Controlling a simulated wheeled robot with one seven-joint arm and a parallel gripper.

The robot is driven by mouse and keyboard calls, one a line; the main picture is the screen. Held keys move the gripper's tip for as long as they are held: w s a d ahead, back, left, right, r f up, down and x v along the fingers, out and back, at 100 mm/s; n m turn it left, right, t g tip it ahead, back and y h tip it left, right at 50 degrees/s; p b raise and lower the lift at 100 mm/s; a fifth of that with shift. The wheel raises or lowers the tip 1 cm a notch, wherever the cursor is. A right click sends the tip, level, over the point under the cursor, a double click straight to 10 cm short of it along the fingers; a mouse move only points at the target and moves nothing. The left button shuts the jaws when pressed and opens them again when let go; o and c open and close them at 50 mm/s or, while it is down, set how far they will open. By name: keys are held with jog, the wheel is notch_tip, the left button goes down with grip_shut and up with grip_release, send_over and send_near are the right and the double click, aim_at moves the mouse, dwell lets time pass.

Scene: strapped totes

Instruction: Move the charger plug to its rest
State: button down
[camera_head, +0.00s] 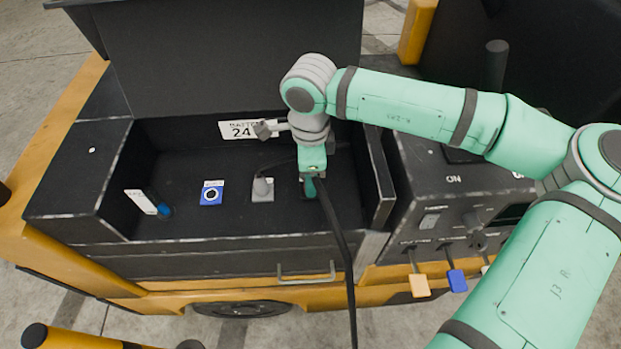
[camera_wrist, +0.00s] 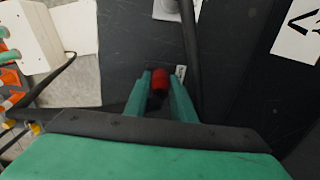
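A grey plug (camera_head: 262,188) with a thin dark cable stands on a pale square on the floor of the black tray. A pale block at the top edge of the wrist view (camera_wrist: 170,9) appears to be part of it. My gripper (camera_head: 311,188) points down into the tray just right of the grey plug, apart from it. In the wrist view a small red piece (camera_wrist: 160,80) sits between my two teal fingertips. Whether they press on it is unclear, and the head view hides it. Which piece is the charger plug, and which the rest, I cannot tell.
A thick black cable (camera_head: 341,245) hangs over the front. A control panel (camera_head: 430,185) stands right.

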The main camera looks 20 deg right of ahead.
jog(key=shift+r, duration=2.95)
jog(key=shift+r, duration=0.1)
jog(key=shift+r, duration=2.95)
jog(key=shift+w, duration=0.15)
jog(key=shift+d, duration=0.1)
jog(key=shift+s, duration=0.2)
